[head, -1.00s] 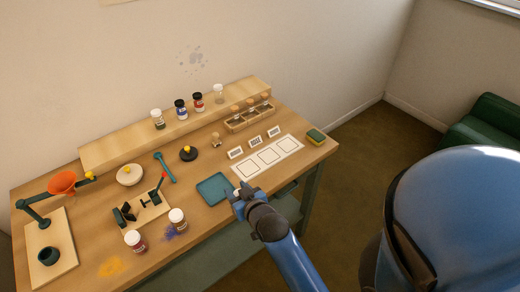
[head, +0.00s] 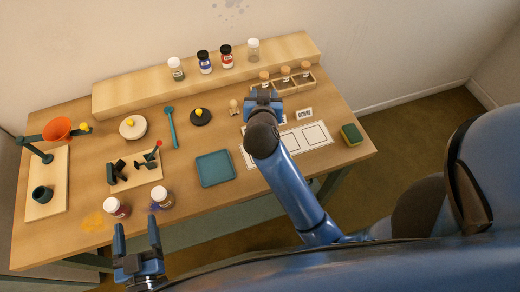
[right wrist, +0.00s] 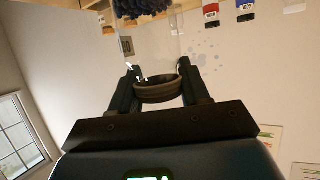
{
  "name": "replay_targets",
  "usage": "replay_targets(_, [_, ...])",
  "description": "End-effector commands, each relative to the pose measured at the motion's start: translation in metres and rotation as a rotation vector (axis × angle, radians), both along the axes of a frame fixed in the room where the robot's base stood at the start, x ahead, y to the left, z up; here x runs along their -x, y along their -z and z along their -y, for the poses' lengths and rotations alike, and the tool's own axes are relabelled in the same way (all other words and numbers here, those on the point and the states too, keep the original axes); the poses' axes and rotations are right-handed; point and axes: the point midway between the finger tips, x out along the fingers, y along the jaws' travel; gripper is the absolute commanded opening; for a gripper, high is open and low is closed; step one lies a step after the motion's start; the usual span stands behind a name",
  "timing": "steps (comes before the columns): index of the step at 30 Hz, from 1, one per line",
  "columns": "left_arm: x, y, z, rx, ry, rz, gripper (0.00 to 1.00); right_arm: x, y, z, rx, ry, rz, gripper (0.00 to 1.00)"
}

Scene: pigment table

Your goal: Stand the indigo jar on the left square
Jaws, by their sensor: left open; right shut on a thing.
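My right gripper (head: 262,94) is over the back of the card strip. In the right wrist view its fingers (right wrist: 160,88) are shut around the brown ringed end of a clear jar (right wrist: 152,45) with dark blue contents, which looks like the indigo jar. In the head view the gripper hides this jar. The white strip (head: 327,146) bears three outlined squares. The left square (head: 252,161) is largely covered by my right arm; the middle (head: 290,141) and right (head: 315,133) squares show. My left gripper (head: 137,238) is open and empty at the table's front edge.
A teal tray (head: 215,168) lies left of the strip, and a sponge (head: 352,134) right of it. A rack (head: 293,88) of corked vials stands behind my right gripper. Several jars stand on the shelf (head: 135,95). Two jars (head: 117,207) (head: 162,198) stand at the front left.

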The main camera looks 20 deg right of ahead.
Motion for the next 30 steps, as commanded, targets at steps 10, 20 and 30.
replay_targets(10, [0.0, -0.002, 0.0, 0.0, 0.0, 0.0, 0.72, 0.033, -0.068, -0.018, -0.003, 0.323, 0.001, 0.14])
replay_targets(20, [0.0, -0.005, 0.0, 0.0, 0.0, 0.0, 0.72, 0.046, -0.048, -0.02, 0.007, 0.402, -0.009, 0.14])
replay_targets(30, [0.0, -0.015, 0.0, 0.0, 0.0, 0.0, 0.72, 0.046, 0.033, -0.02, 0.008, 0.4, -0.01, 0.14])
